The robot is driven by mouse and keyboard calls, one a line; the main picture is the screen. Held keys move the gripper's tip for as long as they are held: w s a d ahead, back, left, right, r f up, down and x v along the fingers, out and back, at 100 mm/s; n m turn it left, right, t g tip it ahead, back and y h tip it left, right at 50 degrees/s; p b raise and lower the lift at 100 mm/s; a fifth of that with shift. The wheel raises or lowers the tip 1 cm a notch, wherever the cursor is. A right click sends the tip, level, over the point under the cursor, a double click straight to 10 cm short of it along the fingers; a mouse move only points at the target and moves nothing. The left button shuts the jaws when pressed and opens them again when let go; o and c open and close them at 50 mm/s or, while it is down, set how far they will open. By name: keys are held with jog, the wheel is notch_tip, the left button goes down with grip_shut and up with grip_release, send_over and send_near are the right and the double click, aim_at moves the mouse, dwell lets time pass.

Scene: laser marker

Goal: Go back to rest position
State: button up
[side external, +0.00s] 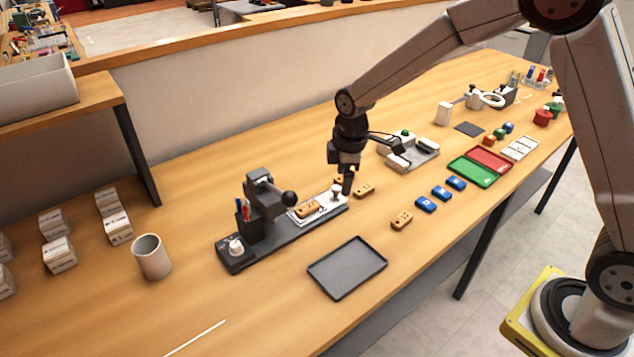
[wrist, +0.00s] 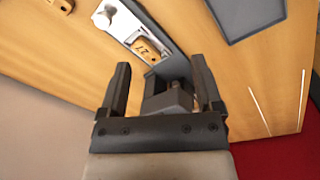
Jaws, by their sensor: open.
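My gripper (side external: 347,186) points down just above the right end of the laser marker's base, close to a small white clamp (side external: 336,193). In the wrist view my gripper (wrist: 161,72) has its two dark fingers wide apart, with no part held between them. The dark laser marker (side external: 262,205) stands on a long base. A wooden tag (side external: 307,209) lies in its light fixture plate; in the wrist view the tag (wrist: 147,49) shows a dark marking. I cannot tell whether my fingertips touch the clamp.
An empty dark tray (side external: 347,268) lies in front of the marker. Wooden tags (side external: 402,221) and several blue pieces (side external: 441,193) lie to the right, by green (side external: 472,172) and red trays. A grey cup (side external: 152,257) and white boxes stand left.

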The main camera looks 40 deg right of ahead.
jog(key=s+d+m, duration=0.2)
jog(key=s+m, duration=0.3)
jog(key=s, duration=0.4)
jog(key=s+d+r+m+t, duration=0.1)
jog(key=s+d+m, duration=0.1)
jog(key=s+m, duration=0.4)
jog(key=s, duration=0.3)
jog(key=shift+s+t, duration=0.25)
jog(key=shift+t, duration=0.05)
